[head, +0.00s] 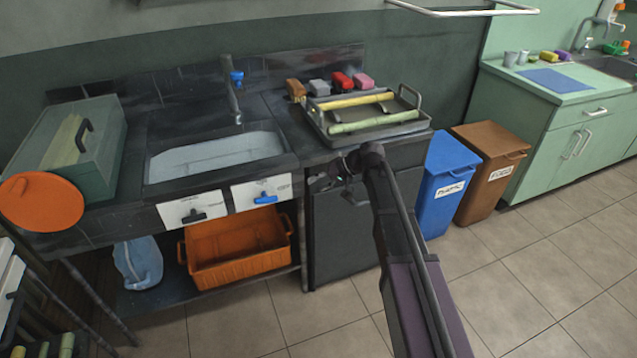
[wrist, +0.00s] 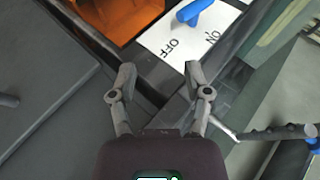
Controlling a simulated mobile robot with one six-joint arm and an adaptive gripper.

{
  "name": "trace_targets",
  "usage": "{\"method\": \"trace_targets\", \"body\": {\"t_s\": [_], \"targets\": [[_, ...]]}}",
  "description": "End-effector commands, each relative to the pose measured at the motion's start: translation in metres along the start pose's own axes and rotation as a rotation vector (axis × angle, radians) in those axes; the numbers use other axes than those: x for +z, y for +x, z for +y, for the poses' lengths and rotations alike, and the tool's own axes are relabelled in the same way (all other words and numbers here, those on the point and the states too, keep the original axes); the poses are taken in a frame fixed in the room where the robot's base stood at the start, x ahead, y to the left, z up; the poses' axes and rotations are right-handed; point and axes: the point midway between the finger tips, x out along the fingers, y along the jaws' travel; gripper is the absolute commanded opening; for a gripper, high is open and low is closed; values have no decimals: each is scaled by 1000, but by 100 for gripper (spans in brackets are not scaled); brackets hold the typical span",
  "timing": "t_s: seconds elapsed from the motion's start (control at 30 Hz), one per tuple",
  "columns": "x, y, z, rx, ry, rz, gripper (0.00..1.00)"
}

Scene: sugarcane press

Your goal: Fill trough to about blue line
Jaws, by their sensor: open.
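The trough (head: 215,157) is a pale rectangular basin sunk in the dark counter. I cannot tell its water level or see a blue line in it. A tap (head: 233,100) with a blue part stands behind it. Below the trough's front edge are two white panels, one with a black lever (head: 193,215) and one with a blue lever (head: 265,197). In the wrist view the blue lever (wrist: 194,12) sits on a panel marked OFF and ON, beyond my fingertips. My gripper (head: 347,166) is open and empty, right of the panels, and shows in the wrist view (wrist: 160,72).
A tray (head: 378,128) with cane pieces sits right of the trough, before several coloured blocks. A green box (head: 75,145) and orange disc (head: 41,201) are left. An orange crate (head: 235,250) is below. Blue (head: 447,185) and brown (head: 490,170) bins stand right; floor in front is clear.

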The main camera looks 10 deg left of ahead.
Motion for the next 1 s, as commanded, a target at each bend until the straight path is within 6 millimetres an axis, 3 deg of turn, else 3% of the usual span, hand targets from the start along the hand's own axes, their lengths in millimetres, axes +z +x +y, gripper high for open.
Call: {"method": "trace_targets", "body": {"t_s": [0.47,1.0], "targets": [[10,14,1,-54,51,45,63],[53,58,-5,-392,390,247,63]]}}
